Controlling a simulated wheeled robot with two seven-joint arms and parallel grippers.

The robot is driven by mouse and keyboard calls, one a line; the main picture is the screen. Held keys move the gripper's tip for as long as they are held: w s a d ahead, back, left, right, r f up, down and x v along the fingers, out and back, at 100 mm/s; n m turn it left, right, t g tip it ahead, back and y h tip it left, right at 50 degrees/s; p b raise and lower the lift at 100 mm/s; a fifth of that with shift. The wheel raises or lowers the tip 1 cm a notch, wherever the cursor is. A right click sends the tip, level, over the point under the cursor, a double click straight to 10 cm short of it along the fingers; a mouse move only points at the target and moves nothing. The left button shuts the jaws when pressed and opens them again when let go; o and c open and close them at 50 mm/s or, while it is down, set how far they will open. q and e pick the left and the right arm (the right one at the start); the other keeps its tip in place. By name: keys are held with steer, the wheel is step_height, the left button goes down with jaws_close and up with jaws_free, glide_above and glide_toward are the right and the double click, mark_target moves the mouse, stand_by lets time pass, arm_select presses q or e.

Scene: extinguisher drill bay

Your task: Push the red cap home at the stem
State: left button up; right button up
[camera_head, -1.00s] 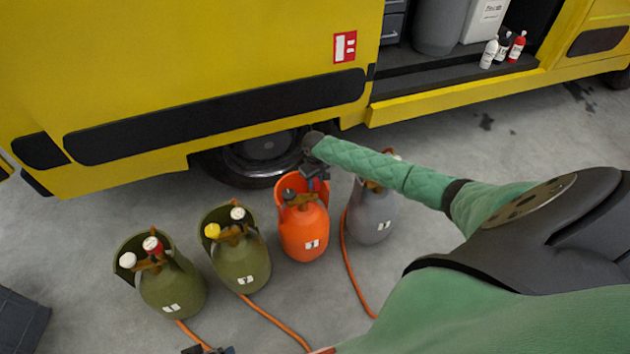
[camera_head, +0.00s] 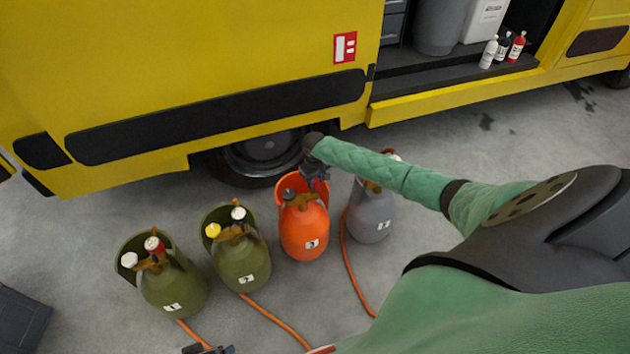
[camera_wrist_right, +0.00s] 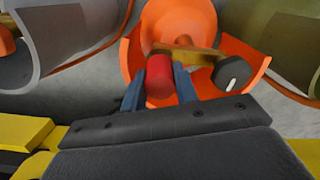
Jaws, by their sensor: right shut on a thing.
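The orange cylinder (camera_head: 303,232) stands upright between a green and a grey one. My right gripper (camera_head: 315,182) reaches down inside its collar from behind, at the brass valve. In the right wrist view, its blue-grey fingers (camera_wrist_right: 160,88) are shut on the red cap (camera_wrist_right: 159,88), one on each side. The cap is at the left end of the brass stem piece (camera_wrist_right: 186,55); I cannot tell how far it is seated. A black cap (camera_wrist_right: 232,73) sits at the other end. The gripper largely hides the red cap in the head view.
Green cylinders (camera_head: 172,292) (camera_head: 243,266) stand to the left, and a grey one (camera_head: 371,218) close on the right. Orange hoses (camera_head: 357,280) run across the floor. The yellow vehicle (camera_head: 200,70) is behind. A dark crate (camera_head: 18,322) is at lower left.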

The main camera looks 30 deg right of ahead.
arm_select(q)
steer(key=shift+f, duration=0.25)
arm_select(e)
steer(key=shift+f, duration=0.75)
stand_by(0.4)
steer(key=o, duration=1.1)
steer(key=shift+c, duration=0.2)
arm_select(q)
steer(key=shift+s+a+f+b, duration=0.1)
steer(key=shift+s+a+b, duration=0.15)
steer(key=shift+a+b, duration=0.4)
arm_select(e)
step_height(320, 180, up, 8)
steer(key=shift+f, duration=0.1)
